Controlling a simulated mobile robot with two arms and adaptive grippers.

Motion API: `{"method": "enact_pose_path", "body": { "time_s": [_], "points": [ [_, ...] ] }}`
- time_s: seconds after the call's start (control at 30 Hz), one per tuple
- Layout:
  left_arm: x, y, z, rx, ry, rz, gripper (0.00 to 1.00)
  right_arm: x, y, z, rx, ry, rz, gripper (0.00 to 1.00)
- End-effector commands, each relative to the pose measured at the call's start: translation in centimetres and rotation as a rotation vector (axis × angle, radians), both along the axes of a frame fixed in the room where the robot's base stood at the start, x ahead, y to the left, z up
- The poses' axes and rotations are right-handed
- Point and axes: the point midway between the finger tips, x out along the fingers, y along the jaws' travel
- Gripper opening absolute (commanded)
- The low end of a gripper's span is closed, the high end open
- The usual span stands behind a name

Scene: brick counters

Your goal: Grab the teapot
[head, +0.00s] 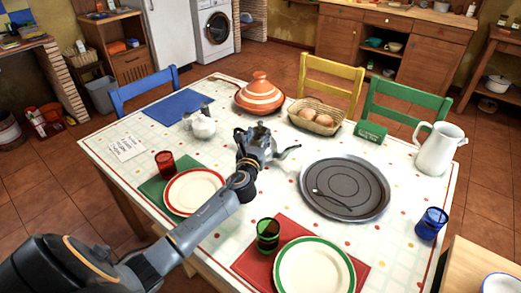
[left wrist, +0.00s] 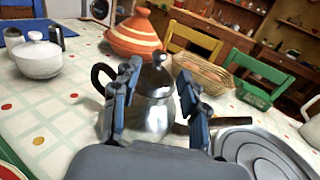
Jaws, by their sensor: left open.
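The teapot (left wrist: 152,112) is shiny metal with a dark handle and a lidded top. It stands upright near the middle of the table, its handle to the left and its spout to the right. In the head view the teapot (head: 264,145) is partly hidden behind my left gripper (head: 248,140). In the left wrist view my left gripper (left wrist: 155,98) is open, with one finger on each side of the teapot's body. I cannot tell whether the fingers touch it. My right gripper is in neither view.
A round grey tray (head: 376,203) with a spoon lies right of the teapot. A striped tagine (head: 260,93), a bread basket (head: 316,125) and a white sugar bowl (head: 204,126) stand behind it. A red-rimmed plate (head: 184,191) and a green glass (head: 268,235) are nearer.

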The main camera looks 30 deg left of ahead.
Motion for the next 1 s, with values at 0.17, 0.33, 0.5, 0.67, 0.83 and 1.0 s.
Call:
{"method": "enact_pose_path", "body": {
  "time_s": [0.17,0.33,0.5,0.67,0.83,1.0],
  "points": [
    [1.1,0.6,0.1,-0.002,-0.001,0.002,0.44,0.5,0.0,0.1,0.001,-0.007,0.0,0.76],
    [3.5,1.8,0.4,-0.004,-0.002,0.003,0.44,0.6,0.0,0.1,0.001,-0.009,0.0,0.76],
    [5.0,2.4,0.3,-0.002,0.0,0.001,0.44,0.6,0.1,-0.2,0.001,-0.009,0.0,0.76],
    [5.1,2.4,0.3,-0.001,0.001,0.0,0.44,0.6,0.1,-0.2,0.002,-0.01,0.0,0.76],
    [5.1,2.4,0.3,-0.001,0.001,0.0,0.27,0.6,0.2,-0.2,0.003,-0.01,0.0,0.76],
    [5.1,2.4,0.3,-0.001,0.001,0.0,0.0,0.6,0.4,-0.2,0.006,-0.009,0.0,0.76]
  ]
}}
